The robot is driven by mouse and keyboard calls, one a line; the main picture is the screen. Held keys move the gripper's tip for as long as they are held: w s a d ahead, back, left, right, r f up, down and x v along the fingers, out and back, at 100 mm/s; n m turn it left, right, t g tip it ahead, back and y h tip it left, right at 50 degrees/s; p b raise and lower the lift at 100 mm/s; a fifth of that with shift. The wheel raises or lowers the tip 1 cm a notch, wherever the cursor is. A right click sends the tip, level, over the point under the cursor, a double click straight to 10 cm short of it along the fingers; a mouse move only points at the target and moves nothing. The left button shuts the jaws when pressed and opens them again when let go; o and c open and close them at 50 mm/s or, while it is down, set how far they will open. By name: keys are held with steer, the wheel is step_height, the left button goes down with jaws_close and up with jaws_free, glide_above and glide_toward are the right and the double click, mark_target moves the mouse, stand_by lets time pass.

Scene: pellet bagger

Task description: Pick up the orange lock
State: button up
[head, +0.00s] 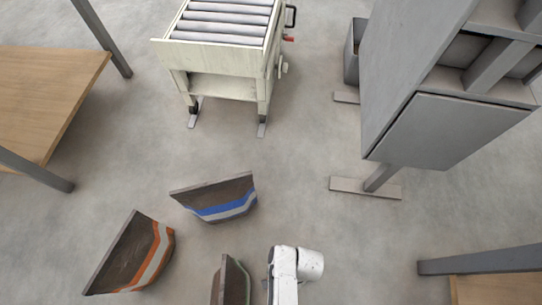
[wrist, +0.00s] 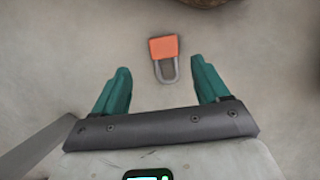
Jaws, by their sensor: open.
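The orange lock (wrist: 164,49) shows in the wrist view, lying on the grey floor with its silver shackle toward my gripper. My gripper (wrist: 161,82) is open, with its two teal fingers apart and nothing between them but floor and the shackle's end in view. The lock appears beyond the fingertips, roughly centred between them. I cannot tell the height of the fingers above it. In the head view I cannot make out the lock or the fingers; only part of my white arm shows at the bottom.
Several dark bags stand on the floor, one with a blue stripe (head: 222,207), one with an orange stripe (head: 150,262). A roller conveyor (head: 215,88) stands at the back, a grey machine (head: 410,90) at the right, and a wooden table (head: 50,85) at the left.

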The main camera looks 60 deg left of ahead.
steer(key=shift+a+b+x, duration=0.15)
steer(key=shift+b+x, duration=0.9)
steer(key=shift+x, duration=0.45)
steer(key=shift+a+b+x, duration=0.15)
steer(key=shift+b+x, duration=0.85)
steer(key=shift+x, duration=0.5)
steer(key=shift+r, duration=0.15)
steer(key=c, duration=1.2)
steer(key=shift+c, duration=0.2)
